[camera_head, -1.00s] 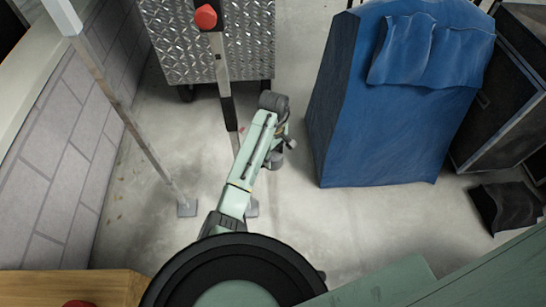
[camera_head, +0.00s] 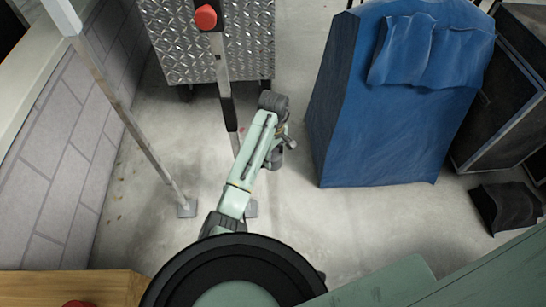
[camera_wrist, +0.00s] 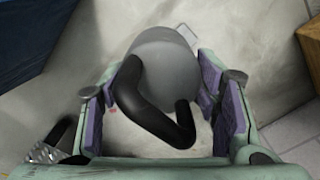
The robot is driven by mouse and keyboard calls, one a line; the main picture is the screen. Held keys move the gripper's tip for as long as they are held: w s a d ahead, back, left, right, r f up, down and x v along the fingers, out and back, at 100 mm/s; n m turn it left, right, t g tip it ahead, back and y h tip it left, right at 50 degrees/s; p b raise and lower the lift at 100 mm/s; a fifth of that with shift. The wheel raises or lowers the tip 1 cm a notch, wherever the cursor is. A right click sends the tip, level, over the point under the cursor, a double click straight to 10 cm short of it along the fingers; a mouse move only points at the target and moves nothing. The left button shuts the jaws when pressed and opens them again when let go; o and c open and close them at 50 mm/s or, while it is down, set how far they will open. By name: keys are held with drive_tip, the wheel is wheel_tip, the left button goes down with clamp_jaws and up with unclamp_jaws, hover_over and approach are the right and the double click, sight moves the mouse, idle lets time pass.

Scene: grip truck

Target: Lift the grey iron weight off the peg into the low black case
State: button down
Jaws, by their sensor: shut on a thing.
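My gripper (camera_wrist: 164,72) has its purple-padded fingers on both sides of a grey rounded weight (camera_wrist: 172,62) with a bent black handle (camera_wrist: 140,105) in the wrist view. It is shut on this weight. In the head view my gripper (camera_head: 277,152) is small, beyond the green arm and left of the blue-covered block; its fingers and the weight are hard to make out there. I cannot make out the peg. A low, dark, open-looking shape (camera_head: 508,207) on the floor at the far right may be the black case.
A large blue-covered block (camera_head: 375,130) stands right of my gripper, with tall black cases (camera_head: 505,110) beyond it. A diamond-plate metal box (camera_head: 185,45) is at the back. A red-knobbed pole (camera_head: 222,65) and a grey post (camera_head: 135,125) stand left. Bare floor lies in front of the block.

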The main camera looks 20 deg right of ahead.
drive_tip(key=shift+w+r+p, duration=0.1)
drive_tip(key=shift+r+p, duration=1.25)
drive_tip(key=shift+r, duration=3.75)
